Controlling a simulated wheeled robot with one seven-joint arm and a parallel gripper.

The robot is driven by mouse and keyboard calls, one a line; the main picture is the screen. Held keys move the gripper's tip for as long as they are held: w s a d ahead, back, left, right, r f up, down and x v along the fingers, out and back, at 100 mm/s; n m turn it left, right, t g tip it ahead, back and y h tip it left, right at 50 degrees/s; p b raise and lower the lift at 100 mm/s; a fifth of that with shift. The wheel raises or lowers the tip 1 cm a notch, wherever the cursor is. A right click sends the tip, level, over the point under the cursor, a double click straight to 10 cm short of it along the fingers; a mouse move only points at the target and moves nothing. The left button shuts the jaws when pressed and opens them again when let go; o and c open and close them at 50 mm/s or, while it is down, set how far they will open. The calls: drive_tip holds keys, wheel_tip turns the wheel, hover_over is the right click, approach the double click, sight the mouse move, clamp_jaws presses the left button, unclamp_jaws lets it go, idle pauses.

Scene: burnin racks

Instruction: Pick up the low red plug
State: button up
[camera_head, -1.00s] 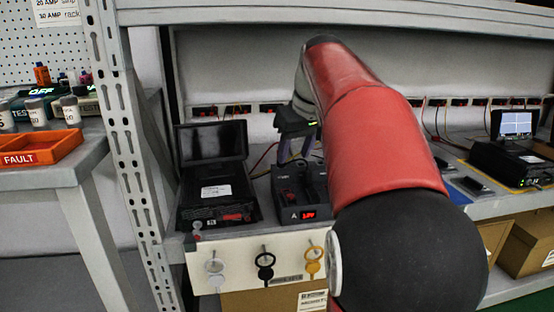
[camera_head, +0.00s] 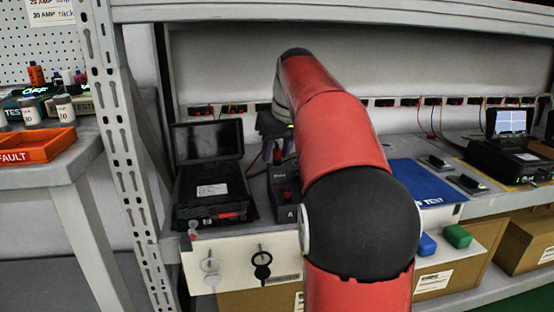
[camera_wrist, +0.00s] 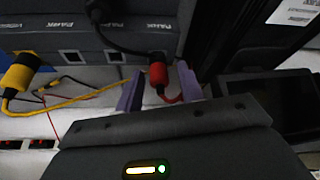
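The red plug (camera_wrist: 158,75) shows in the wrist view between the two purple fingers of my gripper (camera_wrist: 160,76).
A yellow plug (camera_wrist: 19,73) with a yellow cable lies to the left in the wrist view. An open black case (camera_head: 210,190) stands left of the unit. A blue panel (camera_head: 425,183) lies to the right.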

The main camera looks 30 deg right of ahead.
sight(277, 149)
drive_tip(key=c, duration=0.7)
drive_tip(key=shift+r, duration=0.15)
drive_tip(key=shift+r, duration=0.25)
wheel_tip(277, 149, up, 3)
drive_tip(key=shift+r+p, duration=0.2)
drive_tip(key=shift+p, duration=0.8)
drive_tip(key=s+b, duration=0.1)
drive_tip(key=s, duration=1.7)
drive_tip(key=shift+d+f+b, duration=0.3)
drive_tip(key=shift+f+b, duration=0.05)
drive_tip(key=shift+b, duration=0.05)
